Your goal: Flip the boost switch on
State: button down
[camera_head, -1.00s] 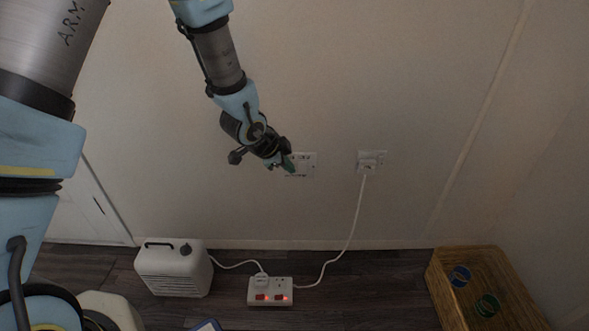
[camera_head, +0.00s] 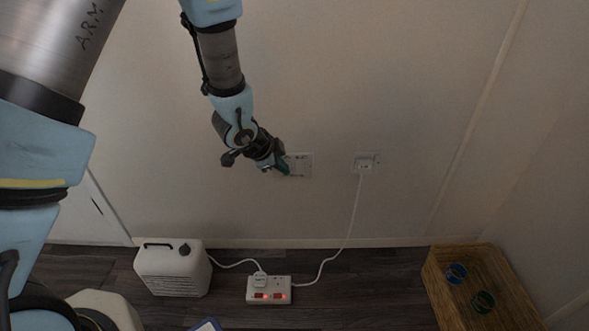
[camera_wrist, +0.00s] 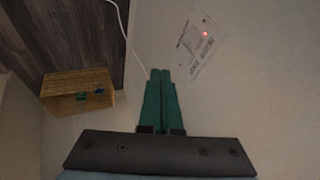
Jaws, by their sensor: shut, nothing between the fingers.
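A pale switch panel (camera_head: 302,164) is on the wall in the head view, right beside my fingertips. It also shows in the wrist view (camera_wrist: 198,48), as a tilted clear-edged plate with small markings and a lit red light. Its individual switches are too small to tell apart, and I cannot tell which way the boost switch is set. My gripper (camera_head: 283,168) has its green fingers shut together and empty. In the wrist view the fingertips (camera_wrist: 161,72) point toward the wall, left of and below the panel; I cannot tell whether they touch anything.
A wall socket (camera_head: 366,162) with a white plug and cord is right of the panel. The cord runs to a power strip (camera_head: 268,297) with red lights on the floor. A white heater-like box (camera_head: 172,268) stands left, a wicker basket (camera_head: 445,290) right. The wall around the panel is clear.

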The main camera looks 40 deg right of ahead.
aim_at(296, 170)
dwell(0.4)
jog(key=x, duration=0.4)
jog(key=w+b+x, duration=0.1)
jog(key=x, duration=0.2)
jog(key=w+d+r+x, duration=0.1)
jog(key=x, duration=0.3)
jog(key=shift+w+d+f+b, duration=0.15)
jog(key=shift+d+f+b, duration=0.1)
jog(key=shift+f+b, duration=0.05)
jog(key=shift+w+d, duration=0.3)
jog(key=shift+w+d+f, duration=0.1)
jog(key=shift+w+f, duration=0.05)
jog(key=shift+w, duration=0.05)
